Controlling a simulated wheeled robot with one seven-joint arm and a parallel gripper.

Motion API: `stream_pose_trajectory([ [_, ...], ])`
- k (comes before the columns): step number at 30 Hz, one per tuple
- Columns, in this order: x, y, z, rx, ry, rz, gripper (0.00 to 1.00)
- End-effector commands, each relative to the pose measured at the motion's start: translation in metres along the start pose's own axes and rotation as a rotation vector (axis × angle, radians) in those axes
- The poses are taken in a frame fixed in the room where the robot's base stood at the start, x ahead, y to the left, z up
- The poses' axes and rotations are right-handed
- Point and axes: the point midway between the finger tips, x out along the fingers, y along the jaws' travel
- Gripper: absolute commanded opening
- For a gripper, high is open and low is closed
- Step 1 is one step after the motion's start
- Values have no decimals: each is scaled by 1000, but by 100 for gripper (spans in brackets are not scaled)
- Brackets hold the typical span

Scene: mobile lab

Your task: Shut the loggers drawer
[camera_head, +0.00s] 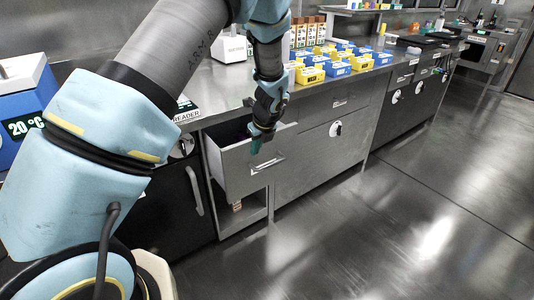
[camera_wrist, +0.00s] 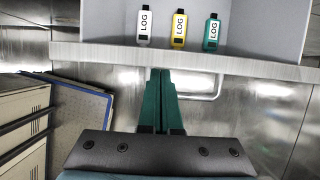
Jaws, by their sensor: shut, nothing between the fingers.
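The loggers drawer (camera_head: 232,170) stands pulled out of the steel bench in the head view. Its front panel carries a bar handle (camera_head: 267,163). The wrist view shows the drawer's rim (camera_wrist: 255,66) and part of the handle (camera_wrist: 211,92). Inside lie three loggers marked LOG: a white one (camera_wrist: 144,27), a yellow one (camera_wrist: 179,28) and a green one (camera_wrist: 212,32). My gripper (camera_head: 254,149) is shut and empty, its green fingertips (camera_wrist: 160,72) at the drawer's front. I cannot tell whether they touch it. The fingers overlap the handle's left part in the wrist view.
Yellow and blue boxes (camera_head: 310,75) stand on the bench top above. A closed drawer (camera_head: 349,103) and a cabinet door with a round knob (camera_head: 335,129) are right of the open drawer. An open shelf space (camera_head: 237,212) lies below it. The floor (camera_head: 400,210) in front is clear.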

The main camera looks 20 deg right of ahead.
Motion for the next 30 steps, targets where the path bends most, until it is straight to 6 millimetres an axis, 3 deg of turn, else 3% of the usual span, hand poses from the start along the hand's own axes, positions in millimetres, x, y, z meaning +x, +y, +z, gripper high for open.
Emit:
stream_pose_trajectory([
  [1, 3, 2, 18, -6, 0, 3, 0],
  [6, 19, 2, 58, -6, 0, 1, 0],
  [15, 42, 1, 111, -3, -1, 0, 0],
  [22, 51, 0, 130, -2, 0, 0, 0],
  [30, 54, 0, 134, 1, 0, 0, 0],
])
